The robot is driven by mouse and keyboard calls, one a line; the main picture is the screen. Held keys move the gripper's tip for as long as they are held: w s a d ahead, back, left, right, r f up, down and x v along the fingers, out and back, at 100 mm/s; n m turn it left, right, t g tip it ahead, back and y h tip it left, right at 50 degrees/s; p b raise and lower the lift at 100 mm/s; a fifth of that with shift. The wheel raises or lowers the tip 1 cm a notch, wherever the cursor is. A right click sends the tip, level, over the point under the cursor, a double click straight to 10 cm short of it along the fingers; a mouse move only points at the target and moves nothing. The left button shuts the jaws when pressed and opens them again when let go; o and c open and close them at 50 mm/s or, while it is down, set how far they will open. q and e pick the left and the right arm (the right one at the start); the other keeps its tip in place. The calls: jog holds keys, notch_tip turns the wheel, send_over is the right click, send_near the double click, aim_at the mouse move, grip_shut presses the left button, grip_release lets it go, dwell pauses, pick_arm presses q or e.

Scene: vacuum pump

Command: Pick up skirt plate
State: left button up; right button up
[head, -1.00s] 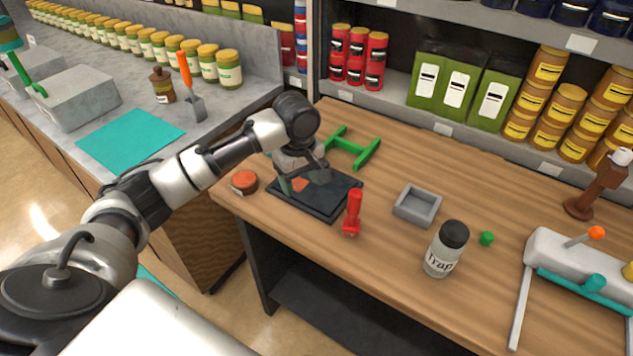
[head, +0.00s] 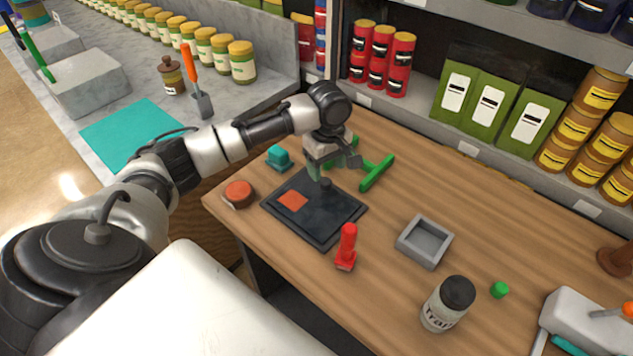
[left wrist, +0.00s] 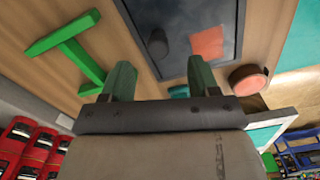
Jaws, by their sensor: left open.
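No part is labelled as the skirt plate, so I cannot tell which one it is. A flat orange-red square (head: 292,201) lies on a black tray (head: 322,228); it also shows in the left wrist view (left wrist: 207,42). A small dark knob (head: 326,184) stands on the tray's far part, also in the left wrist view (left wrist: 157,46). A green H-shaped frame (head: 378,172) lies just beyond, also in the left wrist view (left wrist: 66,48). My left gripper (head: 322,168) is open and empty above the tray's far edge; its green fingertips show apart in the left wrist view (left wrist: 161,80).
Shelves line the back.

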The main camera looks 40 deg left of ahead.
aim_at(327, 181)
pick_arm(q)
jog(key=shift+s+f, duration=0.1)
jog(key=shift+f, duration=0.65)
jog(key=f, duration=0.1)
jog(key=f+p, duration=0.1)
jog(key=f, duration=0.2)
jog(key=shift+w+a+f, duration=0.1)
jog(key=shift+w+f, duration=0.15)
jog(key=shift+w, duration=0.05)
jog(key=shift+f, duration=0.45)
grip_shut()
pick_arm(e)
jog(key=shift+d+r, duration=0.1)
jog(key=shift+r, duration=0.7)
